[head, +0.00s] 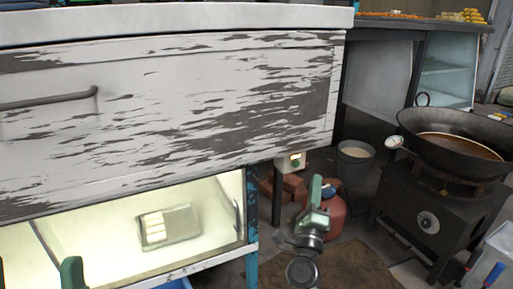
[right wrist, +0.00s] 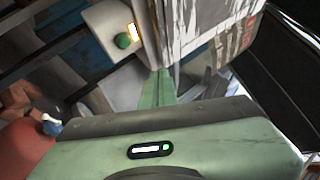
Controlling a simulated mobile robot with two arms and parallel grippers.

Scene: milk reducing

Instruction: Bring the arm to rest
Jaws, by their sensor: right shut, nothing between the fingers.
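My right gripper (head: 316,188) is green and points up in the head view, right of the worn white drawer front (head: 200,110) and in front of a red gas cylinder (head: 335,212). It is shut and empty. In the right wrist view its fingers (right wrist: 162,88) are together, and a corner of a pale cabinet shows close behind them. A green part of my left arm or gripper (head: 72,273) shows at the bottom left edge of the head view. Most of it is cut off, so its jaws cannot be made out.
A black wok (head: 455,135) with brownish liquid stands on a dark stove (head: 425,215) at the right. A grey bucket (head: 355,160) stands behind the cylinder. A lit glass case (head: 100,235) holds a tray (head: 182,226). A control box (right wrist: 115,32) with a green knob is near my right gripper.

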